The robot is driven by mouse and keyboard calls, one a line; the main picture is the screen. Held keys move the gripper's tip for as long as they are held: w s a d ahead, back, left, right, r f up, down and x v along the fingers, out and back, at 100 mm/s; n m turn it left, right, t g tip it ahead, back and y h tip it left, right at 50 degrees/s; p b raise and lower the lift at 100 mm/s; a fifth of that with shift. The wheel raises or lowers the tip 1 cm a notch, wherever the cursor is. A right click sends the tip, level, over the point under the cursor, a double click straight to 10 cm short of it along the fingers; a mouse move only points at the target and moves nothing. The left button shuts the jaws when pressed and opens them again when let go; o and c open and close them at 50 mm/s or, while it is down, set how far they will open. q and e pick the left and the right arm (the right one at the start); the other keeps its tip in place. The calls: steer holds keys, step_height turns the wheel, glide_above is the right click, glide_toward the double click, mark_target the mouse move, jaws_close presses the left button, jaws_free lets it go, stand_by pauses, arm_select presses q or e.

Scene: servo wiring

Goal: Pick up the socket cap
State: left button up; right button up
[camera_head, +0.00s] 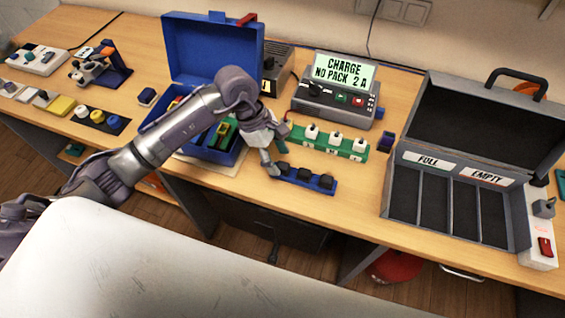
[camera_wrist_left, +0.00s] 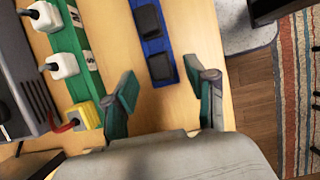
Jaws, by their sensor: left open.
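A blue strip (camera_head: 316,188) with black square caps lies near the table's front edge. I cannot tell for certain which piece is the socket cap; the black caps are the likeliest. The cap at the near end (camera_head: 284,168) is beside my left gripper (camera_head: 276,160). In the left wrist view, my left gripper (camera_wrist_left: 166,92) is open and empty. The nearest black cap (camera_wrist_left: 162,67) lies just beyond its fingertips, roughly between them, and a second cap (camera_wrist_left: 148,20) is farther up the blue strip (camera_wrist_left: 155,45). My right gripper is in neither view.
A green strip (camera_head: 352,156) with white plugs lies just behind. A charger (camera_head: 337,100) with a sign stands farther back. An open blue box (camera_head: 215,45) is on the left, partly behind my arm. An open grey case (camera_head: 455,165) is on the right.

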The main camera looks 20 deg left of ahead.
arm_select(q)
steer(key=shift+x, duration=1.15)
steer(key=c, duration=1)
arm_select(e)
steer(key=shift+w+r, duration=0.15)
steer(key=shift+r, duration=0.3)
arm_select(q)
steer(key=shift+r, duration=0.15)
steer(key=shift+c, duration=0.2)
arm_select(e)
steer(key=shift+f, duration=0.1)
arm_select(q)
steer(key=shift+r, duration=0.2)
steer(key=r, duration=0.1)
steer(key=r+b, duration=0.2)
steer(key=shift+d+r, duration=0.3)
steer(key=s+d+r+b, duration=0.3)
steer(key=d+r, duration=0.3)
steer(key=d, duration=0.4)
steer(key=shift+s+d+r, duration=0.25)
steer(key=shift+s+r, duration=0.1)
steer(key=shift+r, duration=0.05)
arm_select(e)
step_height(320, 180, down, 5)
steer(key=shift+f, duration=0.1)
